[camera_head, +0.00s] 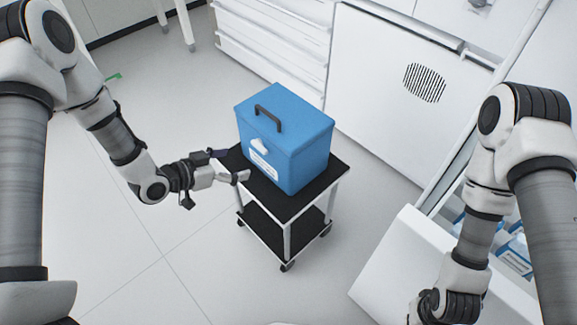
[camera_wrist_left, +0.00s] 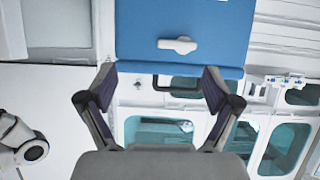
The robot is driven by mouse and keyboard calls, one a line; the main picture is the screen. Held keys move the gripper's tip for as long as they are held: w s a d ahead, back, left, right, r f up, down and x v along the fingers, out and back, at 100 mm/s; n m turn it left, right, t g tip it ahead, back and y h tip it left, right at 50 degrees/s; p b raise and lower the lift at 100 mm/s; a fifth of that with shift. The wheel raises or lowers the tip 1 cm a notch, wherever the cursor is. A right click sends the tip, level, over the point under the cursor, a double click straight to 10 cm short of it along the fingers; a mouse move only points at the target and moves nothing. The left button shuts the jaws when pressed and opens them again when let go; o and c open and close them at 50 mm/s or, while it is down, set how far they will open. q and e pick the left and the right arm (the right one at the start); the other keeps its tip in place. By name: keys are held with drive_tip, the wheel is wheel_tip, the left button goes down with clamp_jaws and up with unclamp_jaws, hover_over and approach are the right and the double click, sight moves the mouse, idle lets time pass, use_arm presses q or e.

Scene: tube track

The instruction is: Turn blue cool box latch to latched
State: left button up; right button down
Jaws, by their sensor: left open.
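The blue cool box (camera_head: 290,150) stands upright on a small black-topped cart, with a dark handle (camera_head: 268,117) on its lid. Its white latch (camera_head: 259,146) is on the front face, above a white label. In the left wrist view the latch (camera_wrist_left: 177,45) is a short bar lying across the picture with a rounded middle. My left gripper (camera_head: 232,165) is open and empty, in front of the box's front face and apart from the latch. In the left wrist view its fingers (camera_wrist_left: 158,78) are spread wide, with the latch beyond them. My right gripper is out of view.
The cart (camera_head: 318,180) has a lower shelf and wheels. White drawers (camera_head: 270,45) and a white cabinet (camera_head: 385,90) stand behind it. A white unit with blue-and-white items (camera_head: 514,258) is at the right. The floor left of the cart is clear.

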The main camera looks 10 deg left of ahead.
sight(257, 146)
use_arm(q)
drive_tip(key=shift+t, duration=0.5)
drive_tip(key=w+d, duration=0.1)
drive_tip(key=w, duration=0.1)
drive_tip(key=w+d+f+b, duration=0.1)
drive_tip(key=w, duration=0.2)
drive_tip(key=w+d+f+b, duration=0.1)
drive_tip(key=w, duration=0.1)
drive_tip(key=shift+w+f, duration=0.2)
drive_tip(key=shift+w, duration=0.1)
drive_tip(key=c, duration=1.2)
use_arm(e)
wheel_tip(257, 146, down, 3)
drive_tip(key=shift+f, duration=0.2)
